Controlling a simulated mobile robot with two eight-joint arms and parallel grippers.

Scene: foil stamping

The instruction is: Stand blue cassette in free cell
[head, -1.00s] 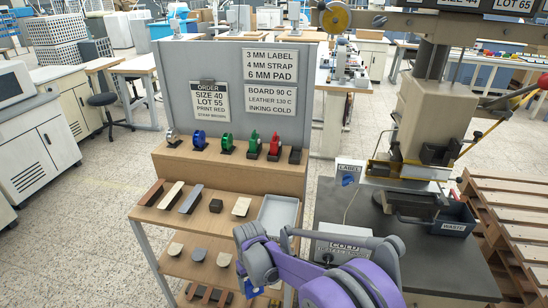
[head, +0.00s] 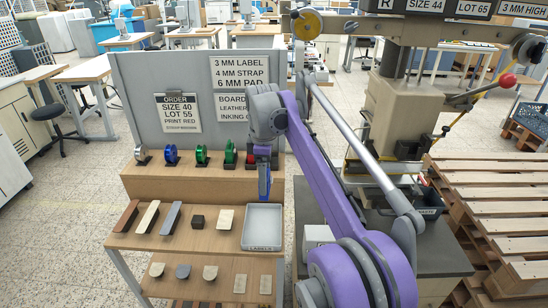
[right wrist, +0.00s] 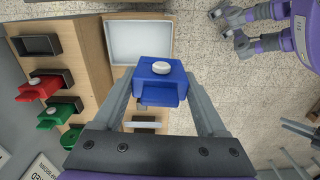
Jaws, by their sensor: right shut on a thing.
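My right gripper (head: 264,168) is shut on a blue cassette (right wrist: 160,82) with a pale round knob. In the head view the held blue cassette (head: 264,184) hangs in the air just above and behind the white label tray (head: 247,240). An empty dark cell (right wrist: 36,46) lies beyond the red cassette (right wrist: 38,88) in the right wrist view; in the head view my arm hides that end of the row. Another blue cassette (head: 171,155) stands in the row. My left gripper (right wrist: 235,38) shows small in the right wrist view; its opening is unclear.
Green cassettes (head: 202,155) and a silver one (head: 142,155) stand along the upper step, below the grey sign board (head: 150,80). Strips and blocks lie on the shelf below. The press (head: 405,110) and a wooden pallet (head: 495,200) stand to the right.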

